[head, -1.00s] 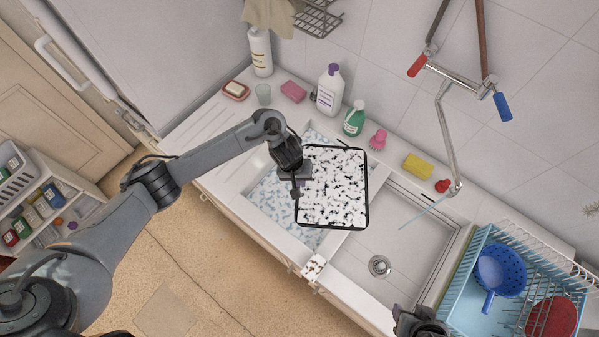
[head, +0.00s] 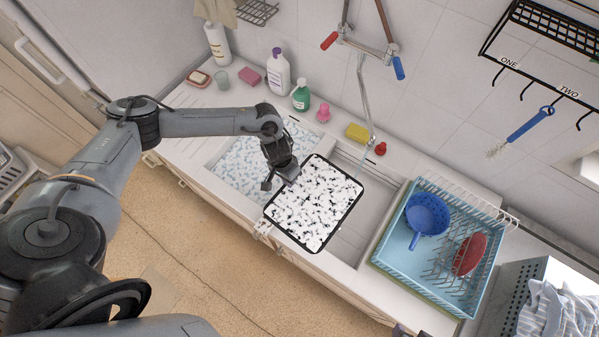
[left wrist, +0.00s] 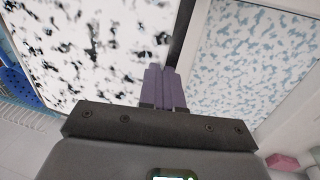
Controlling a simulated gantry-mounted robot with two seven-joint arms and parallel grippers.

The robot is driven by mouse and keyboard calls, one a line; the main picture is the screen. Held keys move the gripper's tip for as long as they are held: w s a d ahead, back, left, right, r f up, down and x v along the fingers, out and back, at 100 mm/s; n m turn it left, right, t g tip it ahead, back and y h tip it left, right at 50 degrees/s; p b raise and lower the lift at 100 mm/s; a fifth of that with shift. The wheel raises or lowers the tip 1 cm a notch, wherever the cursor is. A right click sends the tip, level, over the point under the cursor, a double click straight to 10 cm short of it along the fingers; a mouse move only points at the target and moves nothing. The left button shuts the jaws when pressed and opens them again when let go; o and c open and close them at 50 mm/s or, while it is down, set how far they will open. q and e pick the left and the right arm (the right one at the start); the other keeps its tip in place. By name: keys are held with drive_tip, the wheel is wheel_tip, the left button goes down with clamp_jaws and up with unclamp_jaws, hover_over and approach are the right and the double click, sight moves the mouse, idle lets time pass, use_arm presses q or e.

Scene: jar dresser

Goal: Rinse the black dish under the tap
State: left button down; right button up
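The black dish (head: 318,203) is a rectangular tray with a dark rim, its inside covered in white foam with black patches showing through. My left gripper (head: 284,176) is shut on its left rim and holds it tilted above the sinks. In the left wrist view the closed fingers (left wrist: 163,88) meet at the dish's dark edge. The tap (head: 365,98) hangs from the wall with red and blue handles, its spout beyond the dish's upper right corner. A thin pale stream seems to fall from it there. Only a sliver of my right gripper may show at the bottom edge.
The left basin (head: 240,165) holds foamy water. The right basin (head: 350,235) is partly hidden by the dish. A blue rack (head: 398,240) with a blue colander and red dish stands right. Bottles, a pink brush and a yellow sponge (head: 357,132) line the back.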

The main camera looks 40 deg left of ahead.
sight(326, 166)
use_arm(q)
drive_tip(key=shift+w+d+f, duration=0.1)
drive_tip(key=shift+w+d, duration=0.15)
drive_tip(key=shift+w, duration=0.45)
drive_tip(key=shift+w+d, duration=0.25)
drive_tip(key=shift+w, duration=0.4)
drive_tip(key=shift+w+d+f+b, duration=0.2)
drive_tip(key=shift+w+b, duration=0.15)
drive_tip(key=shift+w, duration=0.25)
drive_tip(key=shift+w+d+f+b, duration=0.15)
drive_tip(key=shift+w+b, duration=0.15)
drive_tip(key=shift+w, duration=0.25)
drive_tip(key=w+b, duration=0.1)
drive_tip(key=b, duration=0.1)
drive_tip(key=w+b, duration=0.2)
drive_tip(key=w+d+f+b, duration=0.1)
drive_tip(key=b, duration=0.1)
drive_tip(key=shift+w+f, duration=0.1)
drive_tip(key=shift+w, duration=0.2)
drive_tip(key=shift+w+d+f+b, duration=0.2)
drive_tip(key=shift+w+b, duration=0.4)
drive_tip(key=shift+w, duration=0.35)
drive_tip(key=shift+w+d+f+b, duration=0.1)
drive_tip(key=shift+w+d+b, duration=0.1)
drive_tip(key=shift+w+b, duration=0.6)
drive_tip(key=shift+w, duration=0.2)
drive_tip(key=shift+w+r, duration=0.1)
drive_tip(key=shift+d+p, duration=0.2)
drive_tip(key=shift+p, duration=0.1)
